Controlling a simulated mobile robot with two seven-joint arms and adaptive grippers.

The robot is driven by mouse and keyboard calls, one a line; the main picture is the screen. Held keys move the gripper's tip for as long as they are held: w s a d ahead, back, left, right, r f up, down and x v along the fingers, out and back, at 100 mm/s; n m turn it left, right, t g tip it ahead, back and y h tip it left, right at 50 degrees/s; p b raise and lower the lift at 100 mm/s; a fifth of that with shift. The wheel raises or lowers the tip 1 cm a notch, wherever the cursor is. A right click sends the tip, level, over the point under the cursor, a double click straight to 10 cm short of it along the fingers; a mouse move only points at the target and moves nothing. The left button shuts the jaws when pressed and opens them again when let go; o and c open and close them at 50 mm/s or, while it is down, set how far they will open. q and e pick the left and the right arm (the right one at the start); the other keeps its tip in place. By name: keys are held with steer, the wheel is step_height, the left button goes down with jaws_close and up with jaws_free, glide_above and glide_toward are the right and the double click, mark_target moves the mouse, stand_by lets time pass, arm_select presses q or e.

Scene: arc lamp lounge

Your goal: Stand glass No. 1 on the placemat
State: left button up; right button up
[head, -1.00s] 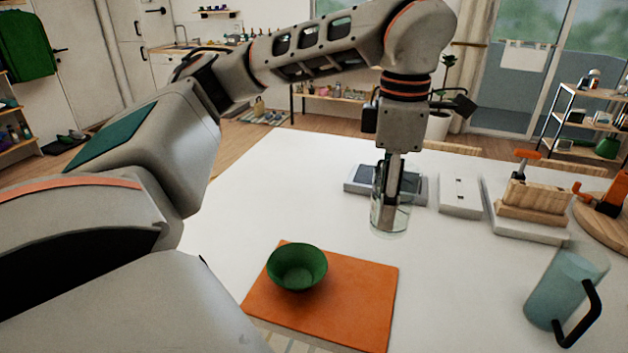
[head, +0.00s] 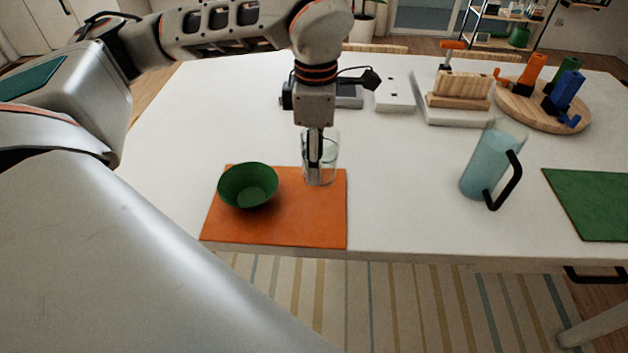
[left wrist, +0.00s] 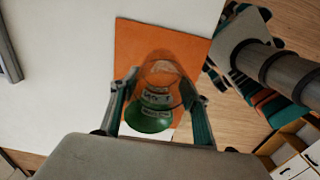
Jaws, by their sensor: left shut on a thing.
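A clear glass (head: 331,158) is upright between the fingers of my left gripper (head: 316,165), which is shut on it. Its base appears over the upper right part of the orange placemat (head: 300,225); I cannot tell whether it touches. A green bowl (head: 248,187) stands on the left part of the mat, with the glass to its right. In the left wrist view the glass (left wrist: 160,75) shows between the fingers (left wrist: 160,108), with the orange mat (left wrist: 132,45) below and the green bowl (left wrist: 148,123) partly behind the glass. My right gripper is not in view.
A pale blue jug (head: 482,168) with a black handle stands to the right, beside a green mat (head: 590,205). A wooden block stand (head: 460,88) and a round board (head: 520,108) with coloured items are at the back. The table between mat and jug is clear.

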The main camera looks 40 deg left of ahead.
arm_select(q)
steer(key=shift+f, duration=3.65)
steer(key=shift+f, duration=0.2)
steer(key=o, duration=1.3)
step_height(320, 180, up, 12)
steer(key=shift+r, duration=0.2)
